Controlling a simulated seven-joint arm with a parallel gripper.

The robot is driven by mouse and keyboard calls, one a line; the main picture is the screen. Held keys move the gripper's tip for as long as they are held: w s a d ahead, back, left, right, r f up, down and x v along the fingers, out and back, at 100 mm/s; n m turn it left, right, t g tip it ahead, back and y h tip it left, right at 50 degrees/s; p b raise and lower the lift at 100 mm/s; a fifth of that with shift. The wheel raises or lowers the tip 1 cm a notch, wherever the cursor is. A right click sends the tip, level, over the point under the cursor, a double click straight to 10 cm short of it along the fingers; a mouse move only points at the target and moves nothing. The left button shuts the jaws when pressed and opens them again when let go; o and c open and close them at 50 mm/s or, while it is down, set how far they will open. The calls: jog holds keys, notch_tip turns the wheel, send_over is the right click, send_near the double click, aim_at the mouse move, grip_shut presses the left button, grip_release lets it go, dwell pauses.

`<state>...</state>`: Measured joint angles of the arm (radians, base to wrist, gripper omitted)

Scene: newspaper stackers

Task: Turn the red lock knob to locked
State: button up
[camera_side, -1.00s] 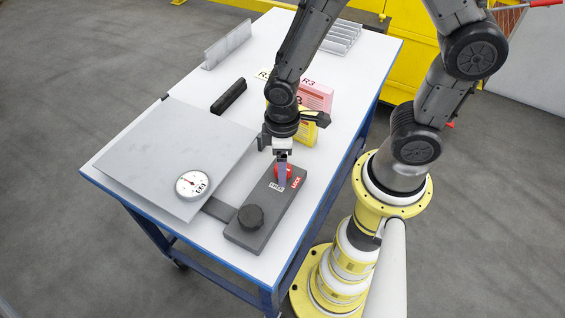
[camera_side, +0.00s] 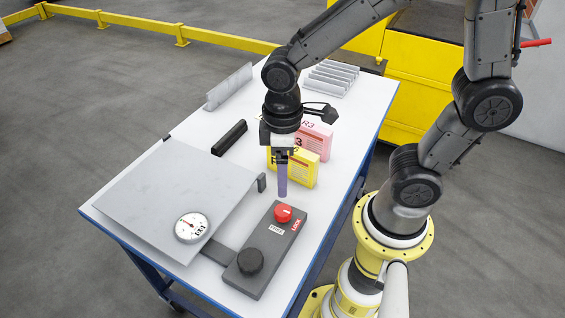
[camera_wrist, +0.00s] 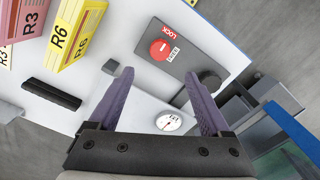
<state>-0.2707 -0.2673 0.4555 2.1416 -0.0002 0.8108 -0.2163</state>
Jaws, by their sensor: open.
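The red lock knob (camera_side: 284,213) sits on the far end of a dark grey block (camera_side: 262,262), beside white FREE (camera_side: 277,229) and red LOCK (camera_side: 296,225) labels. The knob carries a small white mark; which label it points to is hard to tell. My gripper (camera_side: 282,190) is open and empty, its purple fingers pointing down above the knob and apart from it. In the wrist view the knob (camera_wrist: 160,48) shows clear beyond my open gripper (camera_wrist: 160,80), uncovered.
A black knob (camera_side: 250,261) is on the block's near end. A grey plate (camera_side: 165,195) with a dial gauge (camera_side: 191,226) lies left. Yellow (camera_side: 303,170) and pink (camera_side: 318,140) packs stand behind my gripper. A black bar (camera_side: 229,138) lies behind the plate.

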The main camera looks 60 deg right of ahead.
notch_tip(320, 180, up, 2)
jog(key=shift+r, duration=0.1)
dwell(0.4)
jog(key=s+d+r+m+t, duration=0.5)
jog(key=s+d+r, duration=0.1)
jog(key=r, duration=0.3)
jog(key=shift+s+d+r+m+t, duration=0.25)
jog(key=shift+s+m+t, duration=0.05)
jog(key=shift+s, duration=0.3)
